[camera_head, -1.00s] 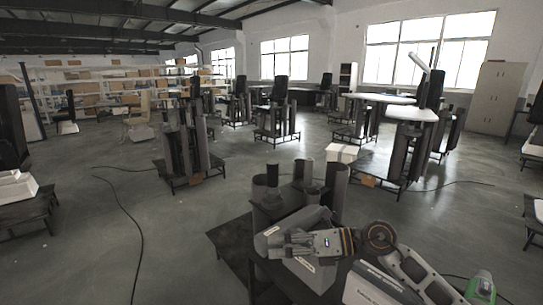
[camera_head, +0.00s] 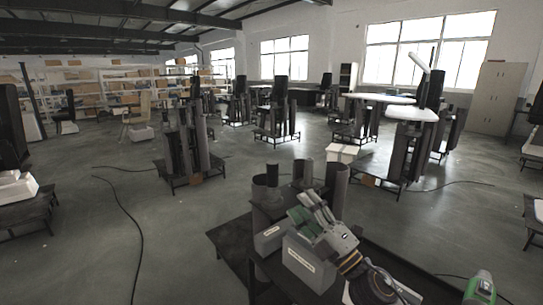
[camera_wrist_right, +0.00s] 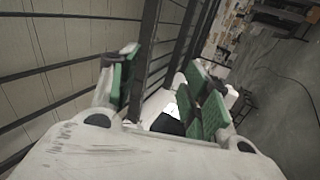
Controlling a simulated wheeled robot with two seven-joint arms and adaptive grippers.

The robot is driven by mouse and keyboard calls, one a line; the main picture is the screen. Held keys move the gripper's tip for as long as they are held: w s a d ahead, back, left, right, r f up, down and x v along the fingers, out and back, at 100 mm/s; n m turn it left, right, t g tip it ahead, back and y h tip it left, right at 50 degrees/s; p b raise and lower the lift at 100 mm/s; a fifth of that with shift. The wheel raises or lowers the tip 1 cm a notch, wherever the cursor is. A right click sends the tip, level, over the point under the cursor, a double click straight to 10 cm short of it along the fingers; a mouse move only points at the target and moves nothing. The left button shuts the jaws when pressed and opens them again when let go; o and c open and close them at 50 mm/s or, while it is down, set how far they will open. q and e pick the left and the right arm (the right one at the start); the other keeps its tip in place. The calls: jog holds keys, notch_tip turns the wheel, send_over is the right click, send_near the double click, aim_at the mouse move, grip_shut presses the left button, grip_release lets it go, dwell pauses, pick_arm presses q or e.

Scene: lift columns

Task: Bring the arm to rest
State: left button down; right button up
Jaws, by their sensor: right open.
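My right gripper (camera_head: 306,213) is in the lower middle of the head view, above grey labelled boxes. It is tilted with its fingers pointing up and to the left. Its green finger pads stand apart with nothing held between them. In the right wrist view the gripper (camera_wrist_right: 163,92) is also open, one green pad at each side. Past the fingers I see wall panels, dark bars and shelves. My right arm comes in from the lower right.
A grey labelled box (camera_head: 268,241) and another box (camera_head: 303,268) sit under the gripper on a black table (camera_head: 392,252). Dark cylinders (camera_head: 335,186) stand just behind. Open floor (camera_head: 90,250) lies left.

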jog(key=s+d+f+m+g+h, duration=0.2)
jog(key=d+f+m+h, duration=0.55)
jog(key=f+m, duration=0.3)
jog(key=s+d+f+m+g+h, duration=0.25)
jog(key=d+f+m+h, duration=0.55)
jog(key=f, duration=0.4)
jog(key=s+a+f+m+g, duration=0.1)
jog(key=s+f+m+g, duration=0.1)
jog(key=s+f+g, duration=0.6)
jog(key=s+a+f+m+g, duration=0.1)
jog(key=s+f+m+g, duration=0.15)
jog(key=s+f, duration=0.65)
jog(key=s+f+g, duration=0.1)
jog(key=s+f, duration=0.2)
jog(key=f, duration=1.2)
jog(key=s+f, duration=0.2)
jog(key=f, duration=1.3)
jog(key=s+d+f, duration=0.2)
jog(key=s+f, duration=0.8)
jog(key=s, duration=0.1)
jog(key=s+d+f+g, duration=0.1)
jog(key=s+d+f, duration=0.1)
jog(key=s+f, duration=0.8)
jog(key=shift+s+d+y, duration=0.3)
jog(key=shift+s+y, duration=0.05)
jog(key=shift+s, duration=0.4)
